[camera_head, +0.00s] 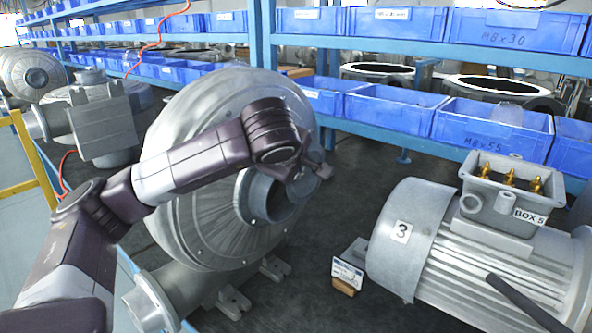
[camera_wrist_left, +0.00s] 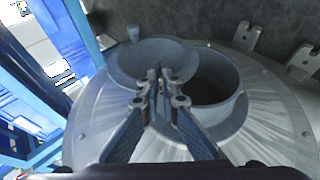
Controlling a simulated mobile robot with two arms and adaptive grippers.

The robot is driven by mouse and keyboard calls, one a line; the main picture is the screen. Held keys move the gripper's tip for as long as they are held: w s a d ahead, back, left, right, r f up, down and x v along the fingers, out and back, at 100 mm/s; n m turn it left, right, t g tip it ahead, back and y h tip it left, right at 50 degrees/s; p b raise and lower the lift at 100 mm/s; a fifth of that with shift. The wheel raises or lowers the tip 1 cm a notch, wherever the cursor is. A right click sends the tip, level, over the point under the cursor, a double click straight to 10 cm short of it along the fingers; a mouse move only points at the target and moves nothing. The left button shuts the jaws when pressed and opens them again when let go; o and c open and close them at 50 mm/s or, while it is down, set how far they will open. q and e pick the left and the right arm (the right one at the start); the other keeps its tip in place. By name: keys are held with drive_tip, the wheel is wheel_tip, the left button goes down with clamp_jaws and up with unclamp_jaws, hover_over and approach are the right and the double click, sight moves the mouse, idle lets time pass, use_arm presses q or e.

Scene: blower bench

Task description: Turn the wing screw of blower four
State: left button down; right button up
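A large grey blower (camera_head: 190,225) stands left of centre in the head view, its ribbed round housing facing me. No number shows on it. My left gripper (camera_head: 312,178) is at the round port (camera_head: 262,195) on its face. In the left wrist view the two fingertips (camera_wrist_left: 162,92) are close together, over a dish-shaped round cover (camera_wrist_left: 130,62) beside the open port (camera_wrist_left: 218,85). A small thing shows between the tips. I cannot tell if it is the wing screw or if the fingers grip it. My right gripper is not in view.
A grey motor (camera_head: 405,235) marked 3 with a terminal box labelled BOX 5 (camera_head: 510,195) stands at right. A small sign (camera_head: 347,270) stands between them. Blue shelves with bins (camera_head: 490,130) run behind. Another blower (camera_head: 100,120) stands far left.

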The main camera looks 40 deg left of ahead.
use_arm(q)
drive_tip(key=shift+s+f, duration=0.1)
drive_tip(key=shift+f, duration=0.2)
drive_tip(key=c, duration=2.1)
unclamp_jaws()
drive_tip(key=shift+r, duration=0.1)
drive_tip(key=v, duration=1.1)
drive_tip(key=shift+r, duration=0.3)
drive_tip(key=shift+d, duration=0.1)
